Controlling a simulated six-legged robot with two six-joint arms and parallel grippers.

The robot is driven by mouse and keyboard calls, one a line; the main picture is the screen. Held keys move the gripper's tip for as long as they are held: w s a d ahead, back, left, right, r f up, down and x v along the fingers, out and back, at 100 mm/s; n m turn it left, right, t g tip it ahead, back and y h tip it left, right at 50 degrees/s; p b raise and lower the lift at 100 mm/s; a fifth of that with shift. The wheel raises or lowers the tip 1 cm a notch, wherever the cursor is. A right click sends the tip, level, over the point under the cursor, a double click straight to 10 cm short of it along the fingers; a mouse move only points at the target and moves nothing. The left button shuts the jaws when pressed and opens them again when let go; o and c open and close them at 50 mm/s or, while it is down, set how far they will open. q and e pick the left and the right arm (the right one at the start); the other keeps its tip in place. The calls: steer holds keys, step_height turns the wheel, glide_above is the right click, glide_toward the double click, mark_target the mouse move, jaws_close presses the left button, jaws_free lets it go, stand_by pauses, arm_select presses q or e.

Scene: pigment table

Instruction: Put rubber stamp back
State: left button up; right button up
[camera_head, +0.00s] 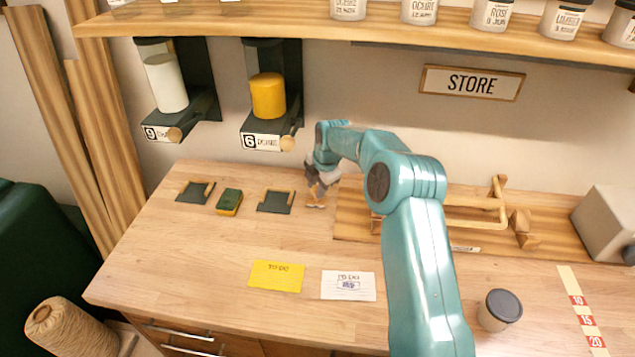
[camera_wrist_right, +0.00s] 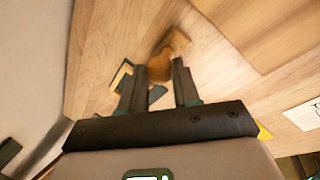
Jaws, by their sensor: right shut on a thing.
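The rubber stamp (camera_head: 317,190) shows as a small orange-brown wooden piece at my right gripper (camera_head: 313,184), near the back of the table. In the right wrist view the stamp (camera_wrist_right: 160,67) has a rounded wooden handle between the two dark fingers of the right gripper (camera_wrist_right: 158,75), which is shut on it. A lighter wooden part (camera_wrist_right: 179,41) shows just past the handle. Whether its underside touches the table I cannot tell. A dark square holder (camera_head: 275,207) with a wooden bar lies left of the gripper. My left gripper is not in view.
A second dark holder (camera_head: 190,196) and a green-yellow sponge (camera_head: 229,202) lie farther left. A yellow card (camera_head: 276,276) and a white card (camera_head: 348,292) lie in front. A wooden board (camera_head: 352,226) with a frame is right. A lidded jar (camera_head: 500,312) stands front right.

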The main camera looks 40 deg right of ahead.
steer(key=shift+f, duration=0.15)
steer(key=o, duration=0.9)
steer(key=shift+c, duration=0.2)
steer(key=shift+r, duration=0.35)
steer(key=shift+s+r, duration=0.1)
steer(key=shift+r, duration=0.25)
steer(key=b+v, duration=0.1)
steer(key=v, duration=1)
steer(key=shift+b, duration=0.4)
